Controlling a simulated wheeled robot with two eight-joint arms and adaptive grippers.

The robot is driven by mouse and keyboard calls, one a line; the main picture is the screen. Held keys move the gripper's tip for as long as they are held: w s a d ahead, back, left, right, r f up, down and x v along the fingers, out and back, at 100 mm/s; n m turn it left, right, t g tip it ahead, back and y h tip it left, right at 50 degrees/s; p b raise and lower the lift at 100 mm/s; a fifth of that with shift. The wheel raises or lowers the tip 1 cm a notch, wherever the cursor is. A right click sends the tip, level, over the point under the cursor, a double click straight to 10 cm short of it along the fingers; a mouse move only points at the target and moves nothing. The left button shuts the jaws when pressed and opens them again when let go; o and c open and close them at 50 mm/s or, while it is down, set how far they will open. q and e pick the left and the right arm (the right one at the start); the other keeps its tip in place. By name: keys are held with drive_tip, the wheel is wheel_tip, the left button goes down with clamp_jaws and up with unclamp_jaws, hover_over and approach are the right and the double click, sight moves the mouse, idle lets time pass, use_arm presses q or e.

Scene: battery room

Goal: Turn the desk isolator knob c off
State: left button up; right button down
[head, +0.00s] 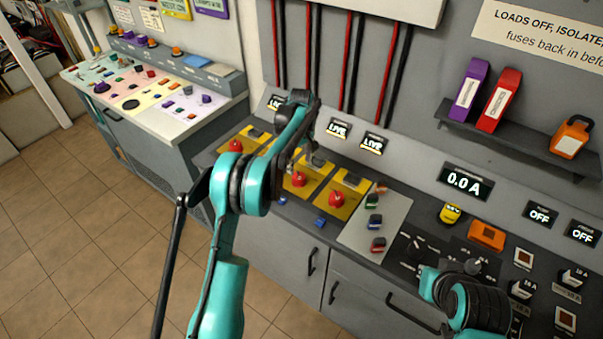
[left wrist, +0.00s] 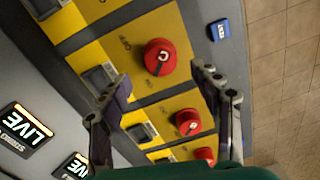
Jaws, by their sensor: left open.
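Knob c (left wrist: 160,57) is a round red knob with a white letter on a yellow plate. In the left wrist view it lies beyond and between my fingertips, with no visible contact. It also shows in the head view (head: 299,179), just below my left gripper (head: 312,162), which is partly hidden by my arm. In the wrist view my left gripper (left wrist: 158,74) is open and empty, its two fingers apart.
Similar red knobs (head: 336,199) (head: 235,146) stand on both sides; two more (left wrist: 187,122) (left wrist: 204,153) show below in the wrist view. A blue tag (left wrist: 219,30) sits near the desk's front edge. Lit LIVE displays (head: 372,144) stand behind. A shelf (head: 520,150) holds fuse-like blocks.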

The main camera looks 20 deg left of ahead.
sight(299, 176)
use_arm(q)
wheel_tip(299, 176, down, 6)
drive_tip(key=shift+a+b, duration=0.1)
drive_tip(key=shift+b, duration=0.45)
drive_tip(key=shift+s, duration=0.1)
drive_tip(key=c, duration=1.2)
